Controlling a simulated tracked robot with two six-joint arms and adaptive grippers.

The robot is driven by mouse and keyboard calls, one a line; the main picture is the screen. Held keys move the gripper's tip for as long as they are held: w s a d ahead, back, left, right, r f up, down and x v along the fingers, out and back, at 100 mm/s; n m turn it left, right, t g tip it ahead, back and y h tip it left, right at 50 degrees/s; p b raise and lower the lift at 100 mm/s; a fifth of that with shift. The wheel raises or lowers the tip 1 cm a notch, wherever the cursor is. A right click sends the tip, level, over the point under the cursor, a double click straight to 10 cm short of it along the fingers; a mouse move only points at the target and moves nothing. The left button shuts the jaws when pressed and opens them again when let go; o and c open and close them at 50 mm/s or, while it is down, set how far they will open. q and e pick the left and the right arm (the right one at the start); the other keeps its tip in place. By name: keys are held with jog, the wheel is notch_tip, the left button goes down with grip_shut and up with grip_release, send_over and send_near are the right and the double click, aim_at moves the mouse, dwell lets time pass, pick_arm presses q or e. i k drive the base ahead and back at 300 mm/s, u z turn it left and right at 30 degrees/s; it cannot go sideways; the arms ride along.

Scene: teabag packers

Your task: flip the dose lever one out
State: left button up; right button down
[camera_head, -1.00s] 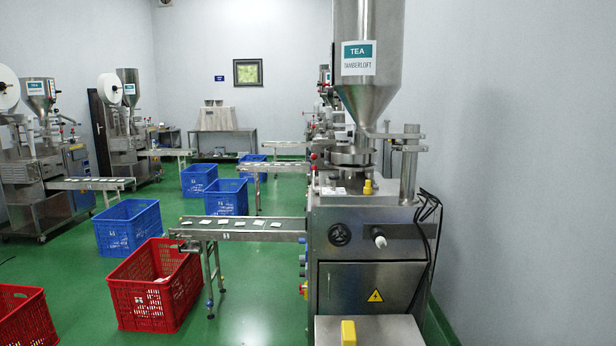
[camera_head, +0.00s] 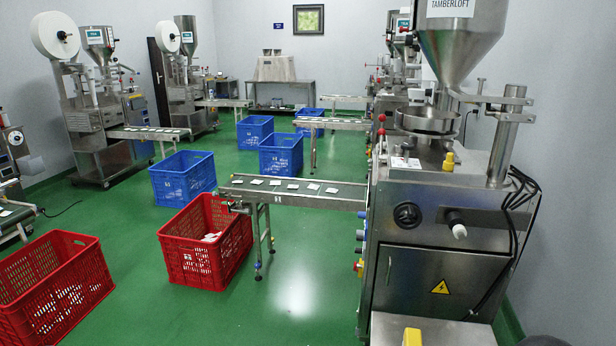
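The nearest tea packing machine (camera_head: 425,265) stands at the right, with a steel hopper (camera_head: 462,45) above a round metal dosing part (camera_head: 428,121). A yellow knob (camera_head: 448,161) stands on its top plate. A dark handle with a white tip (camera_head: 459,231) sticks out of its front, beside a black handwheel (camera_head: 407,215). Small red knobs (camera_head: 381,117) show at its left edge. I cannot tell which of these parts is the dose lever. Neither of my grippers is in view.
A conveyor (camera_head: 300,192) carrying teabags runs left from the machine. A red crate (camera_head: 205,250) stands at its end, another red crate (camera_head: 55,290) at front left. Blue crates (camera_head: 182,180) stand behind. Black cables (camera_head: 515,225) hang at the machine's right. Green floor (camera_head: 290,300) is clear left of the machine.

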aim_at(382, 132)
jog(key=u, duration=0.35)
jog(key=i, duration=2.75)
jog(key=z, duration=0.55)
jog(key=i, duration=1)
jog(key=z, duration=0.4)
